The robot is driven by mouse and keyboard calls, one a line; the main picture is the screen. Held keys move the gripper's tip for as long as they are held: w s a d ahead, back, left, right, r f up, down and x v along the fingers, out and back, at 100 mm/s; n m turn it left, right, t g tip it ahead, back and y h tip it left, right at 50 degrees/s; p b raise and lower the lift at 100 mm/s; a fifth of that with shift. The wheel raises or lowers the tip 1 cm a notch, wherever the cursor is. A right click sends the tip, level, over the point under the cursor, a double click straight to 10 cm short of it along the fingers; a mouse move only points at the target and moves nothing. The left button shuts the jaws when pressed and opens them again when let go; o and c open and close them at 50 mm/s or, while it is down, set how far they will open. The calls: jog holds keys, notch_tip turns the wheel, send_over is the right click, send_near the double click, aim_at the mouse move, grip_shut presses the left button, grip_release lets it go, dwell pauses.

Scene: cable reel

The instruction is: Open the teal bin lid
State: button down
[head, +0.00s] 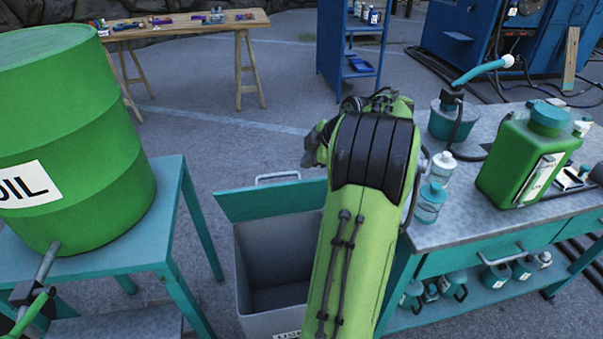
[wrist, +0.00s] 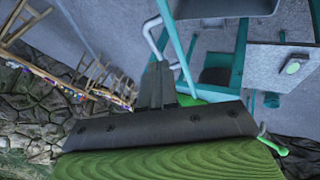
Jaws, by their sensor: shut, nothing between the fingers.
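The grey bin (head: 275,258) stands on the floor between the oil drum's table and the workbench. Its teal lid (head: 265,199) is raised and tilted up at the far side, so the dark inside shows. A pale metal handle (head: 277,177) sticks up past the lid's upper edge. My arm covers the bin's right part and the lid's right end. In the wrist view my gripper (wrist: 156,72) is shut and empty, with its fingers together. The handle (wrist: 150,36) shows just beyond the fingertips; I cannot tell whether they touch. The head view hides the fingertips behind my arm.
A green oil drum (head: 75,130) stands on a teal table (head: 150,235) at left. A workbench (head: 450,215) at right carries a green jug (head: 520,165) and several bottles. A wooden table (head: 190,27) stands far back. Open floor lies behind the bin.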

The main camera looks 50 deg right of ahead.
aim_at(292, 174)
jog(key=b+x, duration=0.2)
jog(key=x, duration=0.7)
jog(key=shift+w+a+b, duration=0.1)
jog(key=shift+b, duration=0.25)
